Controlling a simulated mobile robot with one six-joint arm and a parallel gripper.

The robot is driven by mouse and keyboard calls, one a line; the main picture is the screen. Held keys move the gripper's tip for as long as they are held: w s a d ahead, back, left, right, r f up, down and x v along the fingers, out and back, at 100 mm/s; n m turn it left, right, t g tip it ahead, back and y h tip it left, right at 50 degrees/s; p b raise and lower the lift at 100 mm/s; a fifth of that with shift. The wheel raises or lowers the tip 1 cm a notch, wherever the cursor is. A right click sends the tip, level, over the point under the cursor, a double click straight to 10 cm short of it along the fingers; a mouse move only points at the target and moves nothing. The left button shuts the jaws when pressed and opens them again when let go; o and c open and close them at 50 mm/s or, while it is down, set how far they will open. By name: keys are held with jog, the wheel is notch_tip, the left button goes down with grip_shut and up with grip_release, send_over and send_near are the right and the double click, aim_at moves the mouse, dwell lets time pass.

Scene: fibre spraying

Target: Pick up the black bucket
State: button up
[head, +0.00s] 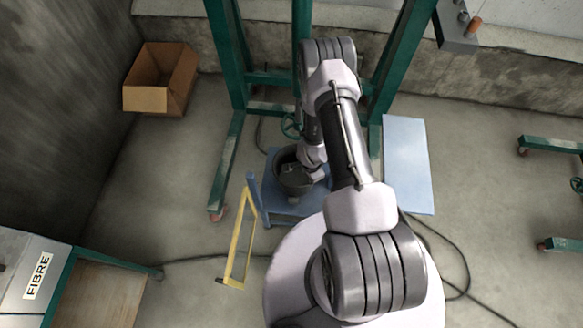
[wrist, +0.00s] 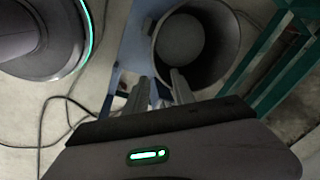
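The black bucket (head: 291,184) stands upright on a blue cart platform in the middle of the head view, partly covered by my wrist. In the wrist view the bucket (wrist: 217,62) is at the top centre, and I look into its open, seemingly empty inside. My gripper (wrist: 160,86) is open. Its two fingers are apart at the bucket's near rim, the right one over the opening and the left one outside the wall. I cannot tell whether either finger touches the wall. In the head view the fingers are hard to make out.
A blue panel (head: 407,165) lies to the right and a cardboard box (head: 161,80) at the back left. A dark cable (head: 462,272) crosses the floor.

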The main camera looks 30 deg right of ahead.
jog(key=b, duration=0.4)
send_near(307, 187)
jog(key=f, duration=0.1)
jog(key=w+f, duration=0.1)
jog(key=f, duration=0.1)
jog(key=d+f, duration=0.1)
jog(key=f, duration=0.1)
jog(key=shift+w, duration=0.2)
notch_tip(307, 187, down, 5)
jog(key=b, duration=0.3)
jog(key=shift+w+d+f, duration=0.1)
jog(key=shift+w, duration=0.05)
grip_shut()
jog(key=shift+w, duration=0.15)
